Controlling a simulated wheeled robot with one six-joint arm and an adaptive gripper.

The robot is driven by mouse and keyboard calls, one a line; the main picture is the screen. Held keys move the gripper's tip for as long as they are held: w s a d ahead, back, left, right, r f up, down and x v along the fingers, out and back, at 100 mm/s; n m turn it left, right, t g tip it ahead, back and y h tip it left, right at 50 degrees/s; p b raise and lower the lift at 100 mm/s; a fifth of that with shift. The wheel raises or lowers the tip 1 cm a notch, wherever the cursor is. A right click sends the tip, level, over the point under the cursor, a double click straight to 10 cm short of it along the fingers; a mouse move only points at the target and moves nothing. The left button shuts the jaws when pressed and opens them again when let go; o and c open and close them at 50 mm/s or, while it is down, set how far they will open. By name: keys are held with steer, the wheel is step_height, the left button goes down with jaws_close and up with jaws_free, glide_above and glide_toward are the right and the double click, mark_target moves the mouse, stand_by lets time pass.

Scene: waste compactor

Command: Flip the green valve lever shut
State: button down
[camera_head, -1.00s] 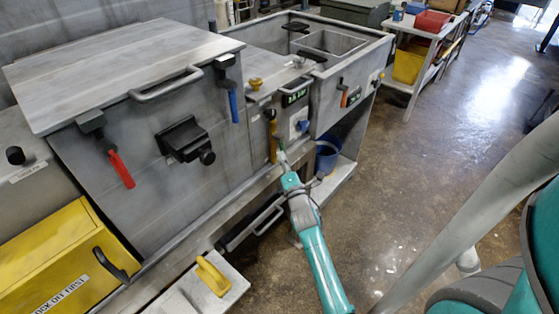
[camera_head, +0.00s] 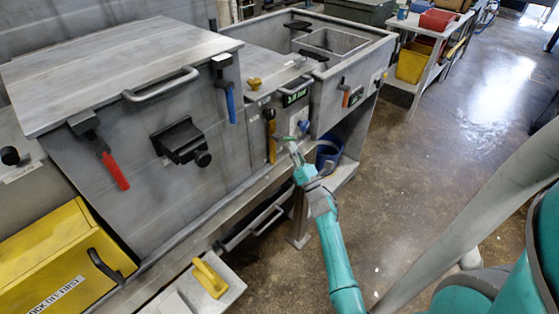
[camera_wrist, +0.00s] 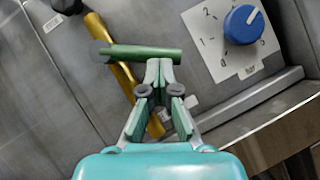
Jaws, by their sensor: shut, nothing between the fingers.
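The green valve lever (camera_wrist: 128,52) lies nearly level across the wrist view, over the upper part of a yellow handle (camera_wrist: 122,78). It also shows small in the head view (camera_head: 288,138), partly lost against my gripper. My gripper (camera_wrist: 159,68) is shut and empty. Its fingertips meet the lower edge of the lever's right half in the wrist picture; I cannot tell whether they touch it. In the head view my gripper (camera_head: 296,152) is at the front of the grey machine, just right of the yellow handle.
A blue dial (camera_wrist: 243,24) on a numbered white plate is right of the lever. A blue bucket (camera_head: 328,152) stands close behind my gripper. A red-handled lever (camera_head: 115,171) and a blue-handled lever (camera_head: 231,105) hang on the large bin. The floor at right is open.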

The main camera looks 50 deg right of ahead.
steer(key=r+n+t+y, duration=0.1)
steer(key=n+y, duration=0.1)
steer(key=d+n+y, duration=0.1)
steer(key=n, duration=0.2)
steer(key=d+r+n+t+y, duration=0.1)
steer(key=n+y, duration=0.1)
steer(key=n, duration=0.1)
steer(key=shift+d+r+t+y, duration=0.1)
steer(key=shift+r+t+y, duration=0.2)
steer(key=shift+d+r, duration=0.1)
steer(key=shift+r, duration=0.1)
